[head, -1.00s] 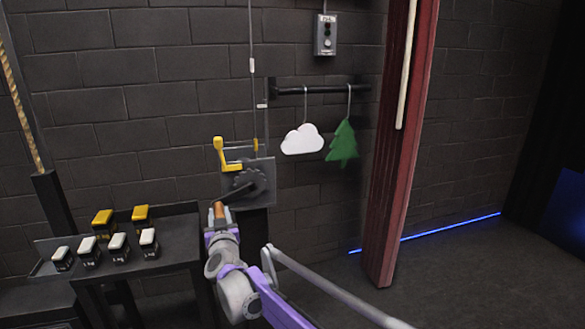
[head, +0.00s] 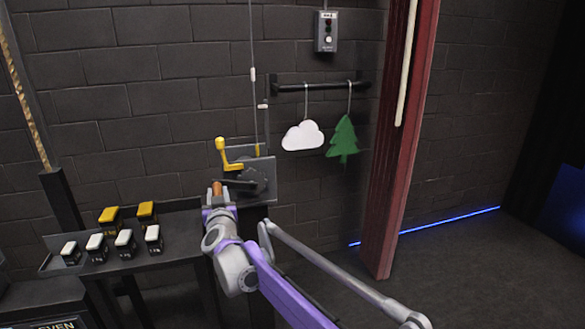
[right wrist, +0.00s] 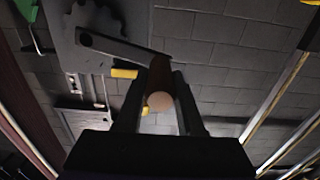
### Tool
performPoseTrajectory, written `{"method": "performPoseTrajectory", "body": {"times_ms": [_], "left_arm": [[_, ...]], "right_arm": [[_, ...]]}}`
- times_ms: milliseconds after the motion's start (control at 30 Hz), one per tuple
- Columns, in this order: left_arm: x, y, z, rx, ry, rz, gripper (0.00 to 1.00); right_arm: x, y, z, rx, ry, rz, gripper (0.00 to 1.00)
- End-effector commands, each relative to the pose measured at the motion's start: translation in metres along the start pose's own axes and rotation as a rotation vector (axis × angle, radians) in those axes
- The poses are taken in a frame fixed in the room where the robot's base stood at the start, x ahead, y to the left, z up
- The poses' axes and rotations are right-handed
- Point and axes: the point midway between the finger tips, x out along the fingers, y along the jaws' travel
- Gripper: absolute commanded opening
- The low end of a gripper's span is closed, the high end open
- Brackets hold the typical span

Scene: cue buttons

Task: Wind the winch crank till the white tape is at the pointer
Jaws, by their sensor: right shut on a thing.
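The winch (head: 262,170) is a grey wall plate with a dark toothed wheel. Its dark crank arm (head: 238,183) points left, about level, and ends in a brown wooden handle (head: 217,187). My right gripper (head: 217,195) is shut on this handle; in the right wrist view its two dark fingers flank the handle (right wrist: 160,100). The white tape (head: 252,75) is a small band on the thin vertical line above the winch. A small pale mark (head: 262,106), probably the pointer, sits lower and slightly right, so the tape is above it. My left gripper is not in view.
A yellow lever (head: 230,160) sticks up from the winch, close above the crank. A rail (head: 320,87) holds a white cloud (head: 303,136) and a green tree (head: 343,138). A table (head: 175,265) with several weights stands left; a red post (head: 395,180) stands right.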

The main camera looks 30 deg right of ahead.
Motion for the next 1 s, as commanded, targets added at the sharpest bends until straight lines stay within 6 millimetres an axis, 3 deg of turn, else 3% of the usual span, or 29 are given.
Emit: {"method": "performPoseTrajectory", "body": {"times_ms": [33, 267, 600, 1000], "left_arm": [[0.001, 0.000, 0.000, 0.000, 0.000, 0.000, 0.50], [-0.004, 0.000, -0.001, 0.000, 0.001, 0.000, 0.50], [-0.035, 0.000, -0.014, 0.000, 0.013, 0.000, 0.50], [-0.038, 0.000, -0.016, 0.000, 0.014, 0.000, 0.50]], "right_arm": [[0.000, -0.007, 0.001, -0.001, -0.003, -0.012, 0.00], [0.000, -0.004, -0.005, -0.002, -0.002, -0.011, 0.00], [0.000, 0.019, -0.047, -0.003, 0.000, -0.008, 0.00], [0.000, 0.027, -0.050, -0.002, 0.001, -0.005, 0.00]]}}
